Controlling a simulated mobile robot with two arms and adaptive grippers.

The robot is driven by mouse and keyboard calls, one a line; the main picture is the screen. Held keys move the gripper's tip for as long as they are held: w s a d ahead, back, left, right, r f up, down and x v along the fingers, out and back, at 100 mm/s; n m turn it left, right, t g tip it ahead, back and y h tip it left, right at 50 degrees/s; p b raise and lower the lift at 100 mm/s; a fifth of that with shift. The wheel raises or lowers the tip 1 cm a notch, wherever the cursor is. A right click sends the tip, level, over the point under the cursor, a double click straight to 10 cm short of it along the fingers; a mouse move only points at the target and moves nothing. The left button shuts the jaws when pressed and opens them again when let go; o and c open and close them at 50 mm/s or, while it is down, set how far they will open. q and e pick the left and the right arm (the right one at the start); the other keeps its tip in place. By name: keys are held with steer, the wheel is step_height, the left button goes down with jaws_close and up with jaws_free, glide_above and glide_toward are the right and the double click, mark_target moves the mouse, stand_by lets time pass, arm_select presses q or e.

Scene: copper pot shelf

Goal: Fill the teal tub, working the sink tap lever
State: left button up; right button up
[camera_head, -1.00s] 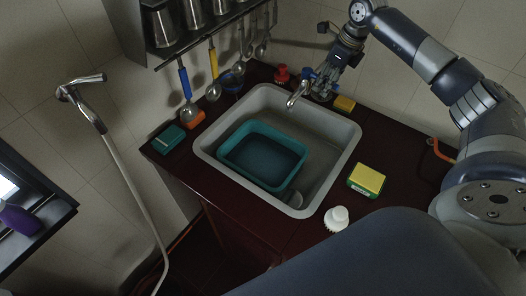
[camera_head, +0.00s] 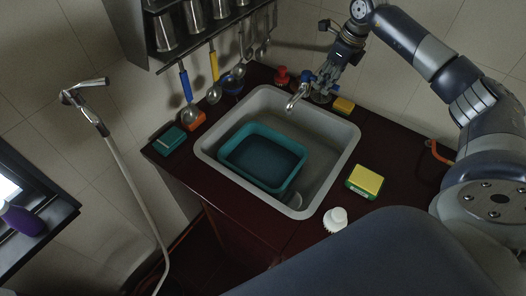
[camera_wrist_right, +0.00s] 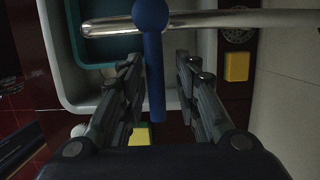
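The teal tub (camera_head: 262,131) stands in the grey sink (camera_head: 348,142), with a dark flat surface inside; I cannot tell how much water it holds. It also shows at the top of the right wrist view (camera_wrist_right: 100,48). The silver tap (camera_head: 297,97) reaches over the tub's back edge, with no stream visible. My right gripper (camera_head: 322,84) is at the tap. In the right wrist view its fingers (camera_wrist_right: 158,70) are open on either side of the blue tap lever (camera_wrist_right: 154,85), with gaps both sides. My left gripper is out of view.
A yellow-green sponge (camera_head: 366,180) and a white brush (camera_head: 336,219) lie right of the sink. A teal box (camera_head: 169,139) is at the left. A red item (camera_head: 281,75) and yellow block (camera_head: 343,105) flank the tap. Utensils hang from the shelf (camera_head: 205,45).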

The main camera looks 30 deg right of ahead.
steer(key=shift+w+a+p+v, duration=0.1)
steer(key=shift+w+p+v, duration=0.1)
steer(key=shift+p+v, duration=0.55)
steer(key=shift+w+a+p+v, duration=0.15)
steer(key=shift+p+v, duration=0.3)
steer(key=shift+v, duration=0.6)
steer(key=shift+w+a+p+v, duration=0.1)
steer(key=shift+w+p+v, duration=0.1)
steer(key=shift+p+v, duration=0.55)
steer(key=shift+d+r, duration=0.1)
steer(key=shift+r, duration=0.15)
